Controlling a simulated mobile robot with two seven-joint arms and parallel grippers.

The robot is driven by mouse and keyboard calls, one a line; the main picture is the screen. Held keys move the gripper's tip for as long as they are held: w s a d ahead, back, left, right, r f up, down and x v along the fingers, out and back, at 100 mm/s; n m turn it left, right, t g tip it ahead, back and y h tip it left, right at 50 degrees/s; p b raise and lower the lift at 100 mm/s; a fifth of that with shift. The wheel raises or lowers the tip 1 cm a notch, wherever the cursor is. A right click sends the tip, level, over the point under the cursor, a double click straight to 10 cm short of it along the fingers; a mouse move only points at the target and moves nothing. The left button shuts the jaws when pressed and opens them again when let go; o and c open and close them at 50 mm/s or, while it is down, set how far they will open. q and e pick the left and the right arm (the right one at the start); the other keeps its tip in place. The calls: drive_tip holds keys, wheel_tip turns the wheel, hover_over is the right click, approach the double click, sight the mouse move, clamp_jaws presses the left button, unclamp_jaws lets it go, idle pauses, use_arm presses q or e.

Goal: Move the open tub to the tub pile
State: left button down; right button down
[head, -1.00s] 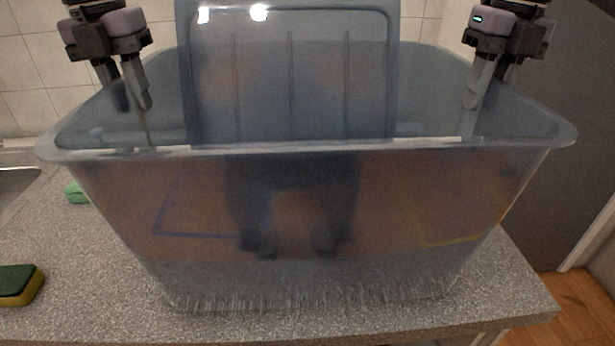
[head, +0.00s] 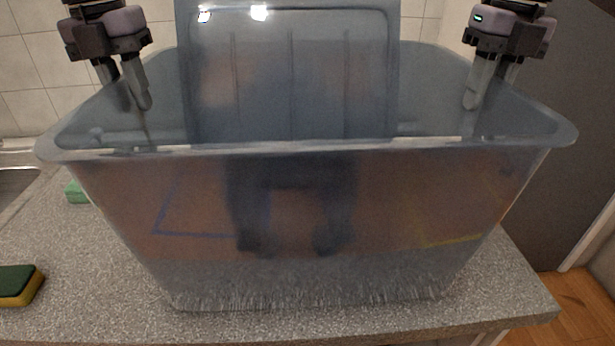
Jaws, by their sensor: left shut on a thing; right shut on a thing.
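The open tub (head: 310,220) is a large, see-through grey-blue plastic box that fills the middle of the head view. It is upright and its base appears to be at the counter; I cannot tell whether it touches. A ribbed grey-blue panel (head: 290,75), possibly a lid, stands up at its mouth. My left gripper (head: 132,100) is shut on the tub's left side rim. My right gripper (head: 482,95) is shut on the right side rim. No tub pile can be made out.
The speckled grey counter (head: 60,270) ends at the front and right. A green-and-yellow sponge (head: 20,286) lies at the left front, and a green item (head: 76,192) lies behind it. A sink edge (head: 15,180) shows at far left. A dark grey panel (head: 570,150) stands at right.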

use_arm(q)
drive_tip(key=shift+r, duration=0.3)
use_arm(e)
drive_tip(key=shift+r, duration=0.25)
